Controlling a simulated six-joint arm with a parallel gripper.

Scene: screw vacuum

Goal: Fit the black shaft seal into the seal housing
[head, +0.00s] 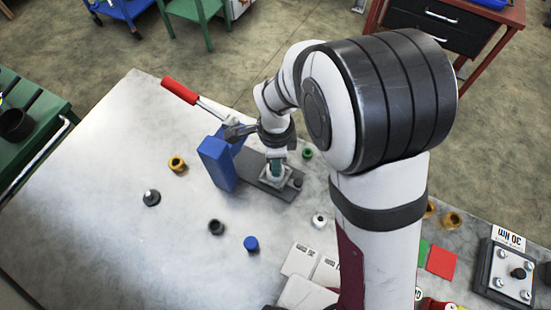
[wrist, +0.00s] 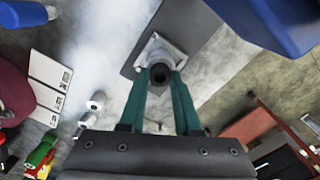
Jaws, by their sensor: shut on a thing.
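My gripper (wrist: 160,82) is shut on a small dark, round, hollow piece, which I take to be the black shaft seal (wrist: 160,73). In the wrist view the seal sits between the two green fingertips, directly in front of the pale metal seal housing (wrist: 148,50). In the head view my gripper (head: 275,164) points down over the housing (head: 266,183), which stands on a dark grey plate (head: 251,168). The fingers hide most of the housing's opening and the seal in the head view. I cannot tell whether the seal touches the housing or is inside it.
A blue block (head: 216,163) and a red-handled lever (head: 180,91) stand close left of the housing.

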